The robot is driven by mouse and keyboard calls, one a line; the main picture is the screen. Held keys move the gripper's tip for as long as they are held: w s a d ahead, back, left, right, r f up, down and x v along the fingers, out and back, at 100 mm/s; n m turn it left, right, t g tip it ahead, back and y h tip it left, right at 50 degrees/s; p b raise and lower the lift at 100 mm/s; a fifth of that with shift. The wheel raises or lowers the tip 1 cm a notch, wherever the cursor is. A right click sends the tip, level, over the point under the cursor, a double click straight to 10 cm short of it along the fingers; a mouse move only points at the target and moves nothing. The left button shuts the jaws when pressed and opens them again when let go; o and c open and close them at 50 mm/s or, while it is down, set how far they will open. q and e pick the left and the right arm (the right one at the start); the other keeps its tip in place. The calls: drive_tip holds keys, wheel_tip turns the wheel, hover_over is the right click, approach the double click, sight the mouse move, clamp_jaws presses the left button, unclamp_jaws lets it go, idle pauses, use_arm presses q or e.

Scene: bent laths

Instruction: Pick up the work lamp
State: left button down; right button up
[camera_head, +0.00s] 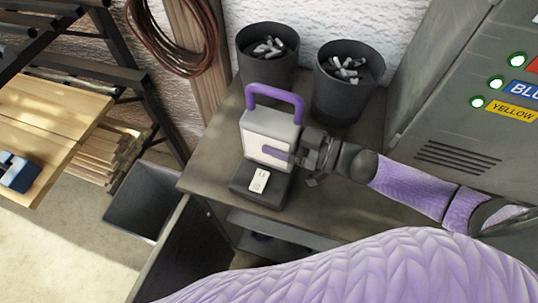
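The work lamp (268,130) has a pale boxy body, a purple loop handle (275,97) and a dark base with a small white label. It stands upright on the grey cabinet top (212,160). My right gripper (283,155) is at the lamp's right side. A purple finger-like part lies across the lower front face of the lamp. The other finger is hidden, so I cannot tell whether the gripper is shut on the lamp. My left gripper is not in view.
Two dark bins (267,73) (340,98) with pale pieces stand behind the lamp. A grey metal cabinet (455,110) with coloured labels rises at right. An open-topped dark bin (142,205) is on the floor at left. A wooden bench (40,130) holds a blue item.

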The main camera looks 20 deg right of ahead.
clamp_jaws()
drive_tip(key=shift+r, duration=0.1)
